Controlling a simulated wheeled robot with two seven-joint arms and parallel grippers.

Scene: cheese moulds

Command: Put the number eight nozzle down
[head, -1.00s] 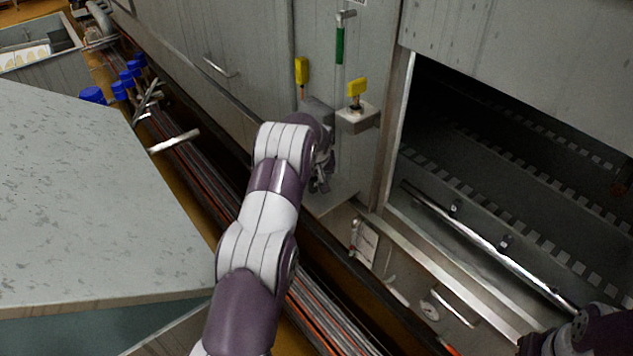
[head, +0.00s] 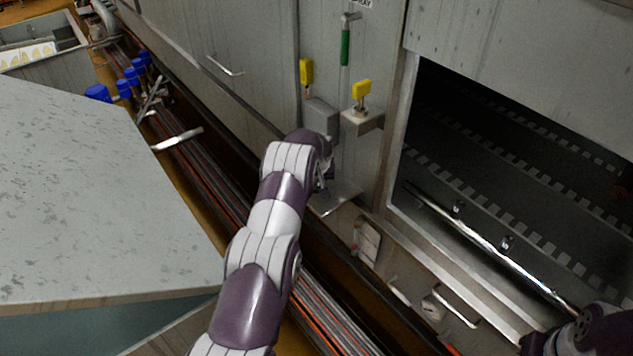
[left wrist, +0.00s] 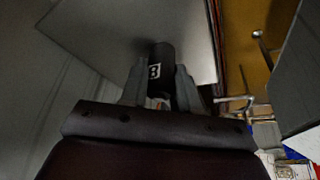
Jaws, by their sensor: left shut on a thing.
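In the left wrist view my left gripper (left wrist: 160,88) is shut on the number eight nozzle (left wrist: 155,58), a dark cylinder with a white 8 on its side. The nozzle points toward a flat grey metal plate (left wrist: 125,25); whether it touches the plate I cannot tell. In the head view my left gripper (head: 322,182) is mostly hidden behind my wrist, just above a small metal shelf (head: 342,198) on the machine front, and the nozzle cannot be made out. Only a part of my right arm shows at the bottom right; its gripper is out of view.
Above the shelf stand a grey box (head: 320,117), a bracket (head: 362,122) with a yellow-topped piece (head: 361,91), and a green handle (head: 345,47). To the right is a dark machine opening with a metal bar (head: 470,235). A grey worktop (head: 90,200) fills the left.

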